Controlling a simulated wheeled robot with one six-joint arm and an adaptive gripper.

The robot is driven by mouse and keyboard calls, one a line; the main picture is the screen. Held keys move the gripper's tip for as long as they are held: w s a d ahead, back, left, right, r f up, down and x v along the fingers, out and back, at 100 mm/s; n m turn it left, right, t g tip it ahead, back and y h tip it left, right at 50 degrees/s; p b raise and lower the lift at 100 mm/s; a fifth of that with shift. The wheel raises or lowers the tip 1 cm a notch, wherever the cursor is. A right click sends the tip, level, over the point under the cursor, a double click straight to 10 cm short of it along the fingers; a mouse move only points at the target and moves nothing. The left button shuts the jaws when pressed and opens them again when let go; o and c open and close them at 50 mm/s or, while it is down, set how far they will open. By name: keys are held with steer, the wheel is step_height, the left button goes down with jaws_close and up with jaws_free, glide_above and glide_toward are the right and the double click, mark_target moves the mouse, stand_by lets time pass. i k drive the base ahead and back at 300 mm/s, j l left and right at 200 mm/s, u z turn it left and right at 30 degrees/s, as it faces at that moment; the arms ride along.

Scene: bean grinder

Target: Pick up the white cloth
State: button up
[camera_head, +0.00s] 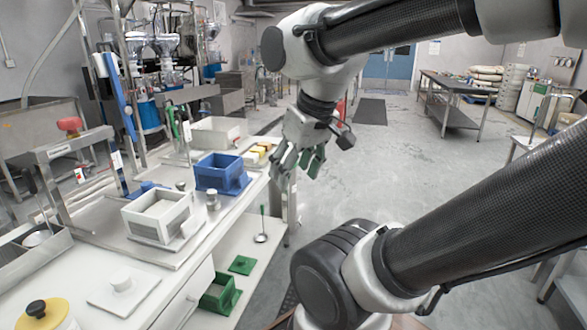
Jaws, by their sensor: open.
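I cannot clearly make out a white cloth. A white flat square piece with a knob (122,290) lies on the near end of the white counter (75,275); it looks stiff, like a lid. A small pale item (38,238) sits in a metal tray at the left edge, too small to tell. My gripper (299,163) is open and empty, pointing down beyond the counter's right edge, right of the blue box (220,171). It is well away from both pale items.
A white box (158,216) stands on the counter. A green box (219,293), a green lid (242,264) and a ladle (261,236) are on the lower shelf. A yellow container with a black knob (42,315) is nearest. Open floor (400,160) lies to the right.

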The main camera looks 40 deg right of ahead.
mark_target(163, 207)
steer(key=i+l+u, duration=0.4)
steer(key=l, duration=0.2)
steer(key=i+l+u, duration=0.35)
steer(key=l, duration=0.35)
